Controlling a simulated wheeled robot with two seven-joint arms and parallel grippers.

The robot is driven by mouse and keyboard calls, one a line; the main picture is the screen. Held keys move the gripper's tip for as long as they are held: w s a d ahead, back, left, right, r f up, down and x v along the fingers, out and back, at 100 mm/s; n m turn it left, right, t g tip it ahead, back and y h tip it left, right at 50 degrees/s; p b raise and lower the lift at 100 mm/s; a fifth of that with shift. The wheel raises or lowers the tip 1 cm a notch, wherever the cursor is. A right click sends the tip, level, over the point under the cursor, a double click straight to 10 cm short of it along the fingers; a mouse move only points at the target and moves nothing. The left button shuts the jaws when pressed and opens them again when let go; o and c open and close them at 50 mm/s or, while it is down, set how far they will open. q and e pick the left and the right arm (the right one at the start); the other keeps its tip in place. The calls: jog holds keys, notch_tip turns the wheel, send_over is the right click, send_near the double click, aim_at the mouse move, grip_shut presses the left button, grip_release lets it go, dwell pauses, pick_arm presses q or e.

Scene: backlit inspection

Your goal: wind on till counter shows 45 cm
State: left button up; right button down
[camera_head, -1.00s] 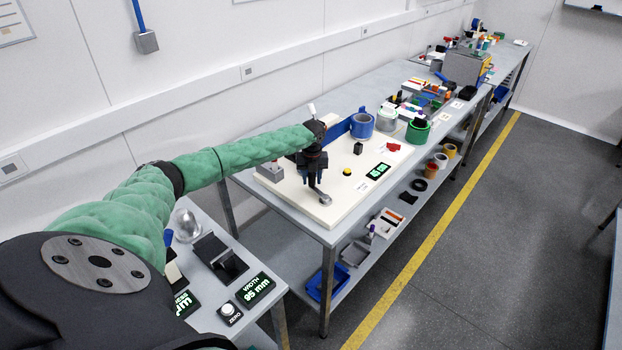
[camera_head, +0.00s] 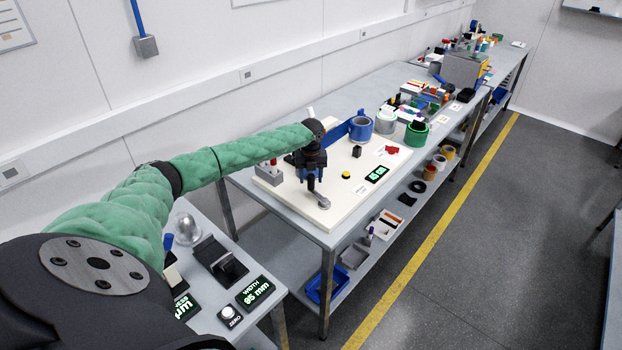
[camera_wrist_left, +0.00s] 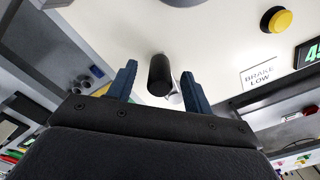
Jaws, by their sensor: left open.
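My left gripper (camera_head: 311,177) points down over the crank (camera_head: 323,201) at the near corner of a cream board (camera_head: 345,200). In the left wrist view, the black crank knob (camera_wrist_left: 160,76) stands between the two open blue fingers, with a gap on each side. The counter (camera_head: 376,174) is a black display with green figures on the board; it appears to read 45 cm. Its edge also shows in the left wrist view (camera_wrist_left: 313,54), cut off after a 4 and what looks like a 5. My right gripper is not in view.
A yellow button (camera_head: 346,175) sits on the board near a "BRAKE LOW" label (camera_wrist_left: 259,74). A blue reel (camera_head: 361,127) and a red part (camera_head: 392,149) are farther back. A grey block (camera_head: 269,172) is left of the gripper. A width display (camera_head: 255,292) stands on the nearer bench.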

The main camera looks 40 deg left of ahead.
pick_arm(q)
jog(key=shift+r+p, duration=1)
jog(key=shift+r, duration=2.05)
